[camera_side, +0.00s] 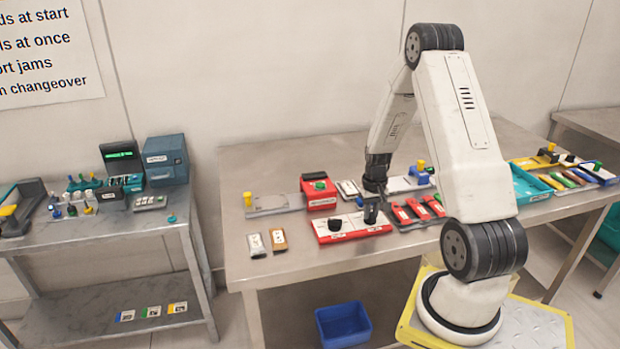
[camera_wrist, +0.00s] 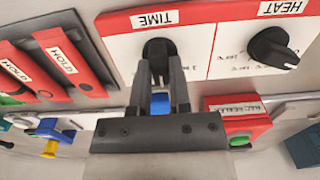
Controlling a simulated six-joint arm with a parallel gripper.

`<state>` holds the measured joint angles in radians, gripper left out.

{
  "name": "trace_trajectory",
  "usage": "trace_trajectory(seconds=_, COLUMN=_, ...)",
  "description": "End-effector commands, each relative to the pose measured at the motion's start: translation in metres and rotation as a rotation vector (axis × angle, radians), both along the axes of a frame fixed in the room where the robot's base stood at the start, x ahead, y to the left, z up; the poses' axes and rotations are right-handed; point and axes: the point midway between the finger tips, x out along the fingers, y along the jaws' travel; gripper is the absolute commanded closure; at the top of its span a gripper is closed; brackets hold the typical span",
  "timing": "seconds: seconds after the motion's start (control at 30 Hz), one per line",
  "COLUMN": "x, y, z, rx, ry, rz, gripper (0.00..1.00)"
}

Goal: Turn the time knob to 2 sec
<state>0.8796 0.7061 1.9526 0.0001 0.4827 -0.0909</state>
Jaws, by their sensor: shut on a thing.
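The control panel (camera_side: 348,237) is a red base with a white face near the table's front. In the wrist view its labels appear upside down. The black time knob (camera_wrist: 157,46) sits under the TIME label (camera_wrist: 155,19). My gripper (camera_wrist: 160,72) is shut on this knob, with a grey finger on each side. My gripper also shows in the side view (camera_side: 371,208), at the panel's right part. The fingers hide part of the dial, and the time marks are too small to read, so the setting cannot be told. The black heat knob (camera_wrist: 272,47) is beside it, untouched.
A red sealer box (camera_side: 319,192) with a green button stands behind the panel. Red HOLD tags (camera_side: 418,210) lie close to the panel's right. Two small packets (camera_side: 267,242) lie to its left.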

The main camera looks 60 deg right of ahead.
Motion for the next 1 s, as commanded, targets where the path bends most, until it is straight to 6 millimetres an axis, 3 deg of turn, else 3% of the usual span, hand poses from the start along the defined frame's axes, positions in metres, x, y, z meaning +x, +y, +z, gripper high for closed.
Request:
trace_trajectory(seconds=0.33, x=-0.0003, y=0.0004, z=0.0002, rx=0.001, ry=0.001, rz=0.005, gripper=1.00)
trace_trajectory(seconds=0.37, x=-0.0003, y=0.0004, z=0.0002, rx=0.001, ry=0.001, rz=0.004, gripper=0.73)
trace_trajectory(seconds=0.47, x=-0.0003, y=0.0004, z=0.0002, rx=0.001, ry=0.001, rz=0.004, gripper=0.42)
trace_trajectory(seconds=1.0, x=0.0001, y=-0.0003, z=0.0070, rx=-0.001, ry=-0.001, rz=0.003, gripper=0.41)
